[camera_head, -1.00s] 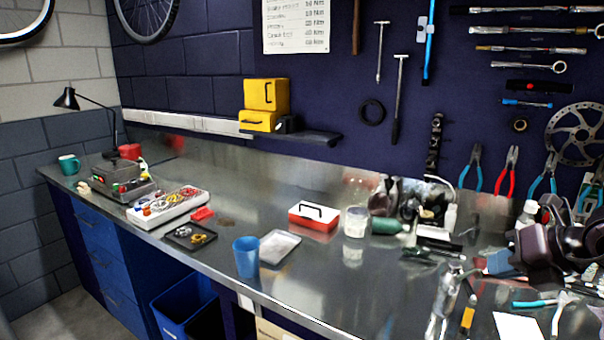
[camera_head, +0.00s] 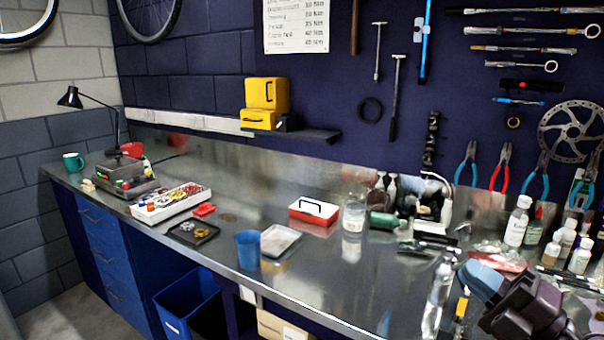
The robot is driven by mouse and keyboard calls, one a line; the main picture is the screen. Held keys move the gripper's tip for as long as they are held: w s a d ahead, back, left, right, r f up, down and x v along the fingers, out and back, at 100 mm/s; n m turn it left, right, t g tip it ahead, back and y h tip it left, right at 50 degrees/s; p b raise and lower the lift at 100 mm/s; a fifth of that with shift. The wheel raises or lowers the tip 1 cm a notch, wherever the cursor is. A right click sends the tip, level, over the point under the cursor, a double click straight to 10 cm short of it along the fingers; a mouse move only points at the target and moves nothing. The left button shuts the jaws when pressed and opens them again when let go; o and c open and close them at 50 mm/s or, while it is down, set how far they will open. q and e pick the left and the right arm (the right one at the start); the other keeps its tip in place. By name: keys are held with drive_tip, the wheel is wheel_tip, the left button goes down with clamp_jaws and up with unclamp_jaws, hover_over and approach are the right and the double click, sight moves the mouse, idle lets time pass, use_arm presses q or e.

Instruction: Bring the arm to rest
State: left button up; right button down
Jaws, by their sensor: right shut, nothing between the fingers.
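My right gripper (camera_head: 482,279) is at the lower right, over the front right part of the metal bench (camera_head: 330,270). It is dark with a blue-grey tip that points up and left. It is shut, with nothing seen held in it. A clear bottle-like object (camera_head: 438,295) stands just left of it, apart in the picture. My left gripper is not in view.
Several bottles (camera_head: 517,222) stand at the back right. A red and white box (camera_head: 314,213), a clear jar (camera_head: 354,215), a blue cup (camera_head: 248,250) and trays (camera_head: 193,233) stand further left. Pliers (camera_head: 502,168) hang on the wall. The bench's front middle is clear.

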drive_tip(key=s+d+f+m+g+h, duration=0.1)
drive_tip(key=s+d+f+m+h, duration=0.3)
drive_tip(key=f+m+h, duration=0.7)
drive_tip(key=s+d+f+m+g+h, duration=0.1)
drive_tip(key=s+d+f+m+h, duration=0.2)
drive_tip(key=d+f+m+h, duration=0.8)
drive_tip(key=s+a+f+m+g+y, duration=0.2)
drive_tip(key=s+a+f+g+y, duration=0.15)
drive_tip(key=s+a+g, duration=0.35)
drive_tip(key=s+a+f+m+g+y, duration=0.3)
drive_tip(key=s+a+f+g, duration=0.15)
drive_tip(key=s, duration=0.45)
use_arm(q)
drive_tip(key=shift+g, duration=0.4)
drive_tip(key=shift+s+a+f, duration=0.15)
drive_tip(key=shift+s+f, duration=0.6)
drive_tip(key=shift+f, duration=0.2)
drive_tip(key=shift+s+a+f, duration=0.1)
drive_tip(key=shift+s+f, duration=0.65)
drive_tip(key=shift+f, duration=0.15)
use_arm(e)
drive_tip(key=w+f+n+t, duration=0.1)
drive_tip(key=w+f+t, duration=0.5)
drive_tip(key=f, duration=0.5)
drive_tip(key=shift+w+a+t, duration=0.3)
drive_tip(key=shift+w+t, duration=0.05)
drive_tip(key=shift+t, duration=1)
